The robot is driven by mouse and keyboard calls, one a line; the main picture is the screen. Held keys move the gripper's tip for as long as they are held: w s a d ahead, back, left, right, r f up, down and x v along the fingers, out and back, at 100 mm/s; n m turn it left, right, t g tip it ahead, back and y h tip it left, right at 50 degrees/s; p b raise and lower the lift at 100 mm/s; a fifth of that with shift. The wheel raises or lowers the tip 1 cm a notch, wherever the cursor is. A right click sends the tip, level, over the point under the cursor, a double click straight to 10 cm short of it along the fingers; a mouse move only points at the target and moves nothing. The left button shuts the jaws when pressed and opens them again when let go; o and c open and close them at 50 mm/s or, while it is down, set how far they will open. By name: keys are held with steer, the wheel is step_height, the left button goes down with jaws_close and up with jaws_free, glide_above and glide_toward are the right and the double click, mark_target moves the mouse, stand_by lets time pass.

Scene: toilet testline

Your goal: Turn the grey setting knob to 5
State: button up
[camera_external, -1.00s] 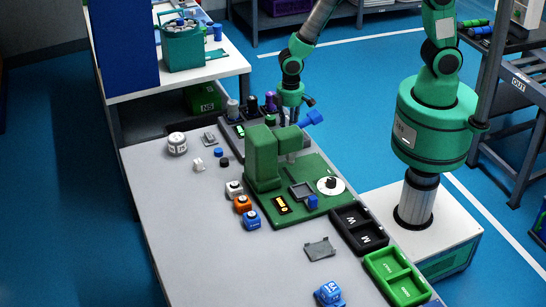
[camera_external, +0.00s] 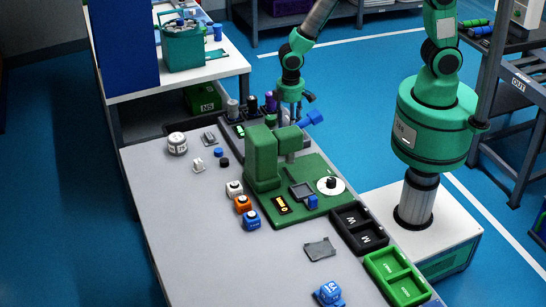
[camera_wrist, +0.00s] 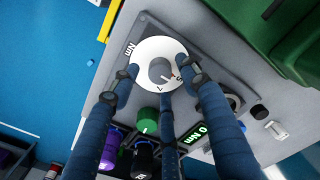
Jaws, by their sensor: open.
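The grey setting knob (camera_wrist: 159,70) sits in the middle of a white round dial (camera_wrist: 148,50) in the wrist view. Numbers that look like 5 and 7 show on the dial's near side. A dark line on the knob points down and right, near the 5; its exact setting is hard to tell. My gripper (camera_wrist: 163,78) has three dark blue fingers spread around the dial, open, with visible gaps to the knob. In the external view my gripper (camera_external: 291,112) is over the far end of the bench, and the knob cannot be made out there.
The dial's grey panel (camera_wrist: 119,70) carries a green knob (camera_wrist: 148,119) and a lit display (camera_wrist: 196,134). A green fixture (camera_external: 262,160) stands close to my gripper. Its board holds another white dial with a black knob (camera_external: 331,182).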

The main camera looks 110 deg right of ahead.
step_height(320, 180, up, 10)
stand_by(0.5)
steer(key=shift+r, duration=0.1)
stand_by(0.4)
steer(key=s+a+r+t, duration=0.1)
steer(key=s+a+r, duration=0.2)
steer(key=r, duration=0.4)
steer(key=s+a+r+n+t, duration=0.1)
steer(key=s+a+r, duration=0.15)
steer(key=r, duration=0.45)
steer(key=s+a+r+t, duration=0.1)
steer(key=s+a+r, duration=0.1)
steer(key=a+r, duration=0.3)
steer(key=s+a+r+n+t, duration=0.1)
steer(key=s+a+r, duration=0.2)
steer(key=s+r, duration=0.3)
steer(key=s+a+r+n+t, duration=0.1)
steer(key=s+a+r, duration=0.2)
steer(key=s, duration=0.8)
step_height(320, 180, up, 3)
steer(key=shift+f+t, duration=0.15)
steer(key=shift+t, duration=0.15)
steer(key=shift+s, duration=0.1)
